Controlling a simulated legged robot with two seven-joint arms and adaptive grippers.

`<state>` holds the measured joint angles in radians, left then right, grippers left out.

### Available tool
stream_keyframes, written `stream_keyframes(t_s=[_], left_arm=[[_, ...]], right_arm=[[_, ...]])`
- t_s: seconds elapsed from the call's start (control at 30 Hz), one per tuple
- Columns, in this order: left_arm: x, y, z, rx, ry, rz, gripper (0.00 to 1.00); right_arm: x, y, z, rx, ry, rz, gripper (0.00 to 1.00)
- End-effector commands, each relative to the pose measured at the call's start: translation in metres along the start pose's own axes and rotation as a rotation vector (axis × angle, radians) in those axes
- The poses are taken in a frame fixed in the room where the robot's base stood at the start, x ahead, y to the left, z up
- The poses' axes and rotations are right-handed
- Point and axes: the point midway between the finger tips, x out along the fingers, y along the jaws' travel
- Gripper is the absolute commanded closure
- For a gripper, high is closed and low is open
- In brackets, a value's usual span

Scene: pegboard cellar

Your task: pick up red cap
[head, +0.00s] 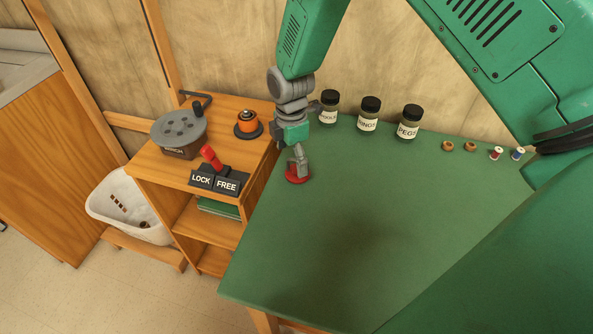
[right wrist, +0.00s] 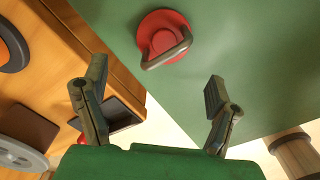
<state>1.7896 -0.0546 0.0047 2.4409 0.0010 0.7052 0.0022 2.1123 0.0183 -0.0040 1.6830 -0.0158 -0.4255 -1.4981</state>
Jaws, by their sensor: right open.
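The red cap (head: 297,179) is a round red disc at the left edge of the green tabletop, below my right gripper (head: 297,160) in the head view. In the right wrist view the red cap (right wrist: 160,22) lies flat on the green surface, with a curved grey handle across its lower right part. My right gripper (right wrist: 158,88) is open, its two fingers spread wide and empty. The cap shows ahead of the fingertips, between their lines, and is not gripped. In the head view the gripper partly hides the cap. My left gripper is not in view.
Black-lidded jars (head: 368,117) and small spools line the table's back. The table's middle is clear.

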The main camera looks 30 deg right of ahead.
Motion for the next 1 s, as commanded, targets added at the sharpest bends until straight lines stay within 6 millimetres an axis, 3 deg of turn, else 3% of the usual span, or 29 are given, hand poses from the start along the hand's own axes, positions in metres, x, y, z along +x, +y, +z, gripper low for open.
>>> stream_keyframes(t_s=[0.27, 0.4, 0.67, 0.7, 0.8, 1.0], left_arm=[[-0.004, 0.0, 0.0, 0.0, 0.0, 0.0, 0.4], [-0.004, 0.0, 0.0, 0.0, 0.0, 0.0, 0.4], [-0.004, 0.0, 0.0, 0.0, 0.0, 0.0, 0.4], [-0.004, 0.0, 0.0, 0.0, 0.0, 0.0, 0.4], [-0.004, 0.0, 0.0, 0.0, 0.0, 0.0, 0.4], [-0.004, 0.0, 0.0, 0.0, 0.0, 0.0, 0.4]], right_arm=[[0.034, -0.001, 0.017, 0.003, 0.0, -0.004, 0.19], [0.05, 0.0, 0.016, 0.001, 0.0, -0.001, 0.19], [0.053, 0.0, 0.015, 0.0, 0.0, 0.0, 0.19], [0.052, 0.0, 0.015, 0.0, 0.0, 0.0, 0.26], [0.052, 0.0, 0.015, 0.0, 0.0, 0.0, 0.61], [0.053, 0.0, 0.015, 0.001, 0.001, 0.0, 0.65]])
